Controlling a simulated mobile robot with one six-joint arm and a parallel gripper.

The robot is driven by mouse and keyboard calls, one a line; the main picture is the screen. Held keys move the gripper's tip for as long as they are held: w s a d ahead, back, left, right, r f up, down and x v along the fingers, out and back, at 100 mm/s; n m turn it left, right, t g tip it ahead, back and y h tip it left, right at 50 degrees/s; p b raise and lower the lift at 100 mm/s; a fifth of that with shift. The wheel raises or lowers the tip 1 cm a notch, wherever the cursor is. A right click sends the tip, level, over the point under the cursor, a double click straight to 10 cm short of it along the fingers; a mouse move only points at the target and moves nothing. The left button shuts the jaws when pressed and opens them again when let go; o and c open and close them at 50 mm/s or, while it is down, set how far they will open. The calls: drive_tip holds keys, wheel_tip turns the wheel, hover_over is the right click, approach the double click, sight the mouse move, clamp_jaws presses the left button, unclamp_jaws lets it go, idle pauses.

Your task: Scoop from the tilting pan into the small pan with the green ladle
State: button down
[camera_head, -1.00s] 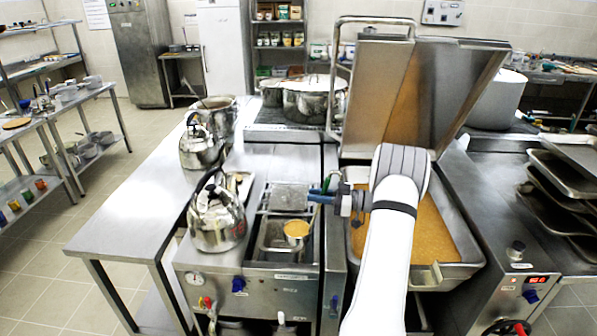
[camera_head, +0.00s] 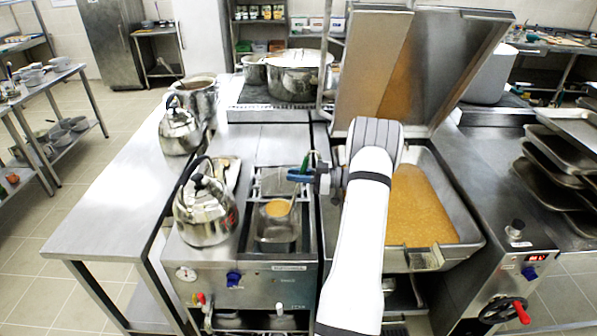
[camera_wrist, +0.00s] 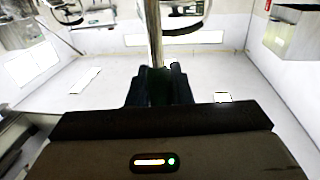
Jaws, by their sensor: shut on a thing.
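My gripper (camera_head: 312,176) is shut on the green ladle's handle near its green end (camera_head: 305,160). In the wrist view, the metal handle (camera_wrist: 153,35) stands between the dark fingers (camera_wrist: 158,88). The ladle's bowl (camera_head: 277,208) hangs to the lower left of my gripper, looks level and holds orange-yellow food. It appears over the small rectangular metal pan (camera_head: 275,243) in the left counter; I cannot tell its height above it. The tilting pan (camera_head: 470,243), right of my arm, has its lid raised and orange-yellow food on its floor. My arm hides its left part.
A kettle (camera_head: 206,213) stands close left of the small pan, and another kettle (camera_head: 180,130) farther back. Large pots (camera_head: 298,75) stand behind. Stacked trays (camera_head: 560,165) are at the right. The left steel table (camera_head: 110,210) is mostly clear.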

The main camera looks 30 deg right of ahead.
drive_tip(key=shift+a+r, duration=0.15)
drive_tip(key=shift+a, duration=0.1)
drive_tip(key=s+a+f+n+g+h+b, duration=0.25)
drive_tip(key=a+n+h+b, duration=0.4)
drive_tip(key=a+b, duration=0.6)
drive_tip(key=s+a+f+n+h+b, duration=0.1)
drive_tip(key=a+f+n+h+b, duration=0.1)
drive_tip(key=b, duration=0.5)
drive_tip(key=s+a+f+n+t+h+b, duration=0.1)
drive_tip(key=a+f+n+h+b, duration=0.1)
drive_tip(key=a+f+b, duration=0.3)
drive_tip(key=s+a+f+n+t+h+b, duration=0.1)
drive_tip(key=a+f+n+h+b, duration=0.1)
drive_tip(key=f+b, duration=0.5)
drive_tip(key=shift+a+n+h+b, duration=0.25)
drive_tip(key=shift+a+h+b, duration=0.7)
drive_tip(key=shift+b, duration=1.05)
drive_tip(key=shift+a, duration=0.15)
drive_tip(key=shift+r, duration=0.2)
idle(1.7)
